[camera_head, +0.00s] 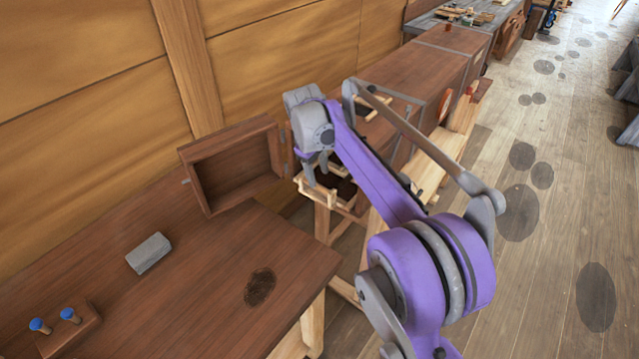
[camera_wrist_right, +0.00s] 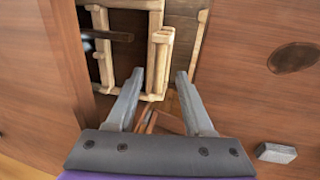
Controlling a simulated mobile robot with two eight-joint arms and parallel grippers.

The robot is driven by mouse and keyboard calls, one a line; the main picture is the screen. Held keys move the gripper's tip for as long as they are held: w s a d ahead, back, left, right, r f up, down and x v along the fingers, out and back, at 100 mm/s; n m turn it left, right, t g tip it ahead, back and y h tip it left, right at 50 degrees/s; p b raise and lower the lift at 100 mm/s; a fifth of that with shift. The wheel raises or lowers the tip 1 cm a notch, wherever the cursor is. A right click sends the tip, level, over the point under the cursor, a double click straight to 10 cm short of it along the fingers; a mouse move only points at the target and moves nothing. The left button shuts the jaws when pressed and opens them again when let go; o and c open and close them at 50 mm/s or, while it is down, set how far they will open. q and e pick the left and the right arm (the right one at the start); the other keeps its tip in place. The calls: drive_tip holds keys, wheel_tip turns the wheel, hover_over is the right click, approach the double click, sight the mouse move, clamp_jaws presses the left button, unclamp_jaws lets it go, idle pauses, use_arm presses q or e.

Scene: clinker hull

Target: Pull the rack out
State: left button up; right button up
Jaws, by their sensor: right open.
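The rack (camera_head: 343,203) appears to be the pale wooden frame of thin bars low in the gap beyond the near bench, beside the open box. It also shows in the right wrist view (camera_wrist_right: 135,78), with a thick upright bar on its right side. My right gripper (camera_head: 321,179) points down just over the rack in the head view. The gripper seems empty. My left gripper is not in view.
An open dark wooden box (camera_head: 237,164) stands at the back of the near bench (camera_head: 190,270). A grey block (camera_head: 149,253) and a wooden block with blue-topped pegs (camera_head: 72,335) lie on that bench. More benches (camera_head: 415,72) run along the wall. Floor at right (camera_head: 510,270) is clear.

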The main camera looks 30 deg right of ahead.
sight(320, 187)
drive_tip(key=shift+w+d+f, duration=0.1)
drive_tip(key=shift+d+f, duration=0.15)
drive_tip(key=shift+f, duration=0.95)
drive_tip(key=shift+w+d+f, duration=0.1)
drive_tip(key=shift+d+f, duration=0.1)
drive_tip(key=shift+f, duration=0.95)
clamp_jaws()
